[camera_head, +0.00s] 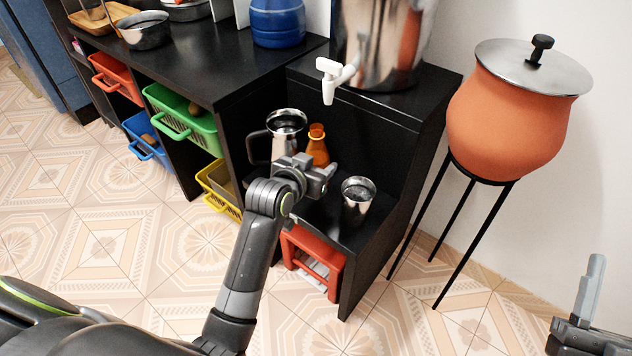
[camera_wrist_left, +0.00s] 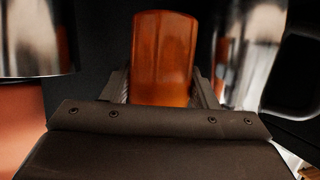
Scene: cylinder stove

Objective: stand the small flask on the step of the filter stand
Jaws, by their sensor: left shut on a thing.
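The small flask (camera_head: 317,149) is amber-orange with a yellow ring near its neck. It is upright over the step (camera_head: 325,214) of the black filter stand, between a metal jug and a metal cup. My left gripper (camera_head: 318,172) is shut on it from the front. In the left wrist view the flask (camera_wrist_left: 165,60) fills the space between the two fingers. The flask's base is hidden behind the gripper, so I cannot tell whether it touches the step. My right gripper (camera_head: 580,305) is only partly visible at the lower right, away from the stand.
The metal jug (camera_head: 284,126) stands left of the flask and the metal cup (camera_head: 357,200) to its right, both close. The steel filter's white tap (camera_head: 331,78) hangs above. A clay pot (camera_head: 508,115) stands at the right.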

